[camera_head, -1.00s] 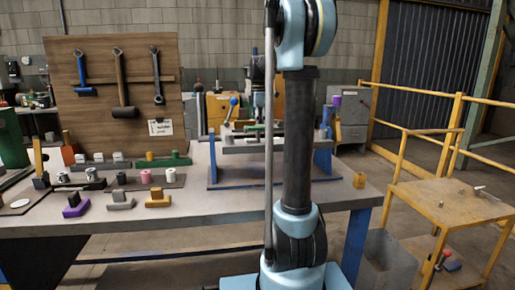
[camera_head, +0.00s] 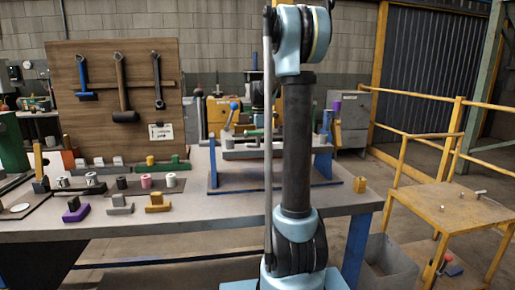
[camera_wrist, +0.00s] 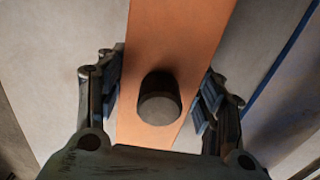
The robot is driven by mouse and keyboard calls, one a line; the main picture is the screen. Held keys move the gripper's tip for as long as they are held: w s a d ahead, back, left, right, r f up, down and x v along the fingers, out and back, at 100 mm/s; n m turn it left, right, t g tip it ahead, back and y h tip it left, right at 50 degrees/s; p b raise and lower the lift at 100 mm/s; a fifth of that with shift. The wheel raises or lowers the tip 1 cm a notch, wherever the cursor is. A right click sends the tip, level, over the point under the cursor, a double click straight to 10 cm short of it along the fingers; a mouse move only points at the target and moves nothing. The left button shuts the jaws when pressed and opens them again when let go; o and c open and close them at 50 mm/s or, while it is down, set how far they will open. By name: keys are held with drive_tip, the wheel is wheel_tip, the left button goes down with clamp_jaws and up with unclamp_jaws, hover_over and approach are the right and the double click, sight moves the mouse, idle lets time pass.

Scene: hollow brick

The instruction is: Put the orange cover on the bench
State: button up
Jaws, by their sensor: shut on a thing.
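The orange cover (camera_wrist: 180,40) is a long flat orange piece with a dark round knob (camera_wrist: 160,98) standing on it. It fills the middle of the wrist view and runs out of the top edge. My gripper (camera_wrist: 161,92) is shut on it, with one finger at each long side. The bench (camera_head: 235,212), a long grey-topped table with blue legs, stands across the head view. My gripper and the cover are outside the head view. A pale grey surface and a thin blue line show below the cover in the wrist view; its height above them cannot be told.
Small coloured blocks, including a purple one (camera_head: 75,213) and a yellow one (camera_head: 157,203), sit on the bench's left part. A tool board (camera_head: 120,75) stands behind. A blue-framed stand (camera_head: 235,180) occupies the middle. A yellow cart (camera_head: 465,205) stands at right. The bench's front strip is bare.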

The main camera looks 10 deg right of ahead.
drive_tip(key=o, duration=1.1)
drive_tip(key=shift+o, duration=0.2)
wheel_tip(320, 180, up, 12)
drive_tip(key=shift+r, duration=0.1)
drive_tip(key=shift+d, duration=0.1)
